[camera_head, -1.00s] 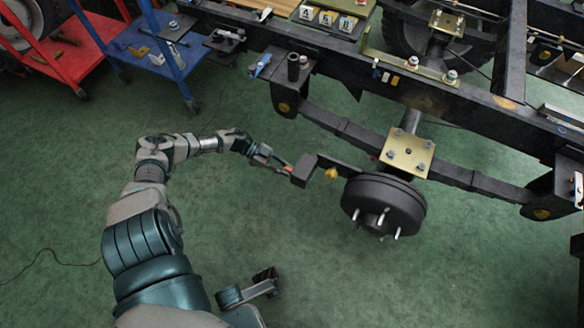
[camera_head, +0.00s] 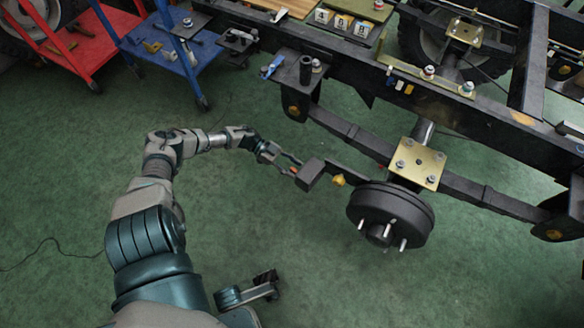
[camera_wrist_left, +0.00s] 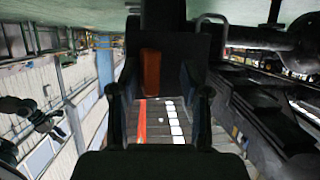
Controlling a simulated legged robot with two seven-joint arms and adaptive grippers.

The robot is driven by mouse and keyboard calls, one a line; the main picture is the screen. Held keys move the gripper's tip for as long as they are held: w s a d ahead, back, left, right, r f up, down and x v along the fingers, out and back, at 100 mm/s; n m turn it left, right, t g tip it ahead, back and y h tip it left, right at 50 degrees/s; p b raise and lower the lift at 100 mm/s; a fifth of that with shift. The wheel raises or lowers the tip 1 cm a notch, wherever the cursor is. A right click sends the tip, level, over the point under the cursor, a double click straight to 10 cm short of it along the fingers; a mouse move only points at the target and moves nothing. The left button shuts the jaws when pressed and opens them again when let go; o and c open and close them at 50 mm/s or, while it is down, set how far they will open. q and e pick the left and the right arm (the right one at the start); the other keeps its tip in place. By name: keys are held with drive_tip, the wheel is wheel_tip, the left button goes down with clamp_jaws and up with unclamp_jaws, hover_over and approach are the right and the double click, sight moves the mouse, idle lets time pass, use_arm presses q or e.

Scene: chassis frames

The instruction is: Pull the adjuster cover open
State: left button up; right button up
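In the head view a small dark box (camera_head: 309,173) sits at the left end of a dark bar beside the brake drum (camera_head: 390,215). I cannot tell for sure which part is the adjuster cover. My left gripper (camera_head: 294,165) is at the box's left side, its fingers pointing at it, with a small orange-red part between them. In the left wrist view the gripper (camera_wrist_left: 162,90) has its two fingers spread apart. An orange-brown block (camera_wrist_left: 150,68) shows between them, nearer the left finger. Whether a finger touches it is unclear.
A yellow knob (camera_head: 338,180) sits on the bar between box and drum. The chassis rail (camera_head: 430,95) and leaf spring (camera_head: 460,187) run behind. A blue cart (camera_head: 175,55) and a red cart (camera_head: 75,45) stand upper left.

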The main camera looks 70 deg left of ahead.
use_arm(q)
drive_tip(key=v, duration=1.2)
drive_tip(key=shift+w+a+f, duration=0.1)
idle(0.4)
